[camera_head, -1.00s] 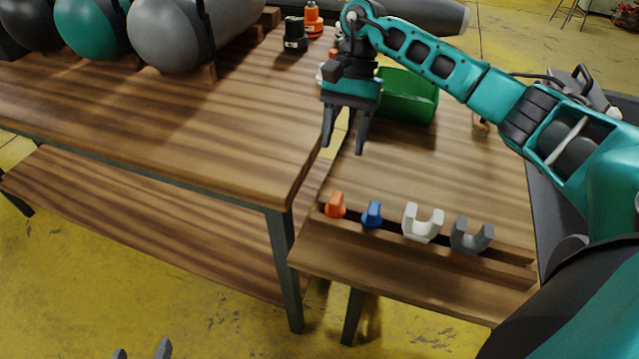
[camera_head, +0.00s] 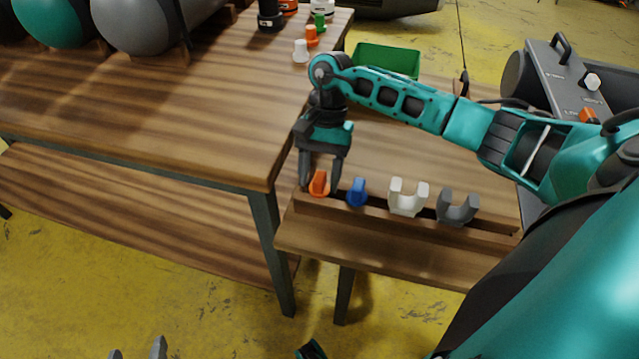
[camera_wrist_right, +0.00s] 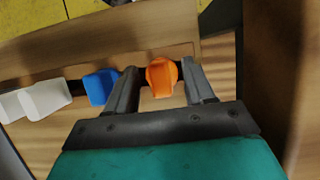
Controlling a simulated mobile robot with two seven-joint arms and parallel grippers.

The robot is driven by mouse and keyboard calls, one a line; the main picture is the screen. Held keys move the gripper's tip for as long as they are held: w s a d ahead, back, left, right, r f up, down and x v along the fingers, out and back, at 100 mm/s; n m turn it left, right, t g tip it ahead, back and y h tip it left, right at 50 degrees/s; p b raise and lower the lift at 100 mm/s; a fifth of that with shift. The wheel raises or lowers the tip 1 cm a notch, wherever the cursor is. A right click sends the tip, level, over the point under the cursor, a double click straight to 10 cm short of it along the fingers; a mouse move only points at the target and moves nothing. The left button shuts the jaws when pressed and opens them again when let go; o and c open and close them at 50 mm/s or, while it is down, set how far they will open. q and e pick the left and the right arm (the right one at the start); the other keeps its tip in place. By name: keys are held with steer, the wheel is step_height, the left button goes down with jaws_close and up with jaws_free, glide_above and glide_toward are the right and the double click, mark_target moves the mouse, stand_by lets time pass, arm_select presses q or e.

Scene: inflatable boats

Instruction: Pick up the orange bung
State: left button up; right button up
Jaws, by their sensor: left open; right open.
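The orange bung (camera_head: 319,184) stands at the left end of a wooden rack (camera_head: 390,218) on the lower bench. My right gripper (camera_head: 320,187) is open, with its fingers pointing down on either side of the orange bung. In the right wrist view the orange bung (camera_wrist_right: 161,76) sits between the two open fingertips, nearer the right finger; I cannot tell whether they touch it. My left gripper (camera_head: 137,352) shows only its fingertips at the bottom edge, apart and empty, far from the rack.
A blue piece (camera_head: 357,192) is close right of the orange bung, then white (camera_head: 407,197) and grey (camera_head: 457,207) U-shaped pieces. A taller table (camera_head: 180,120) stands left, with small white, orange and green pieces at its back. A green bin (camera_head: 388,60) is behind.

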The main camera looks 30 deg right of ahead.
steer(key=shift+f, duration=0.25)
steer(key=shift+c, duration=0.5)
steer(key=c, duration=0.7)
steer(key=shift+r, duration=0.15)
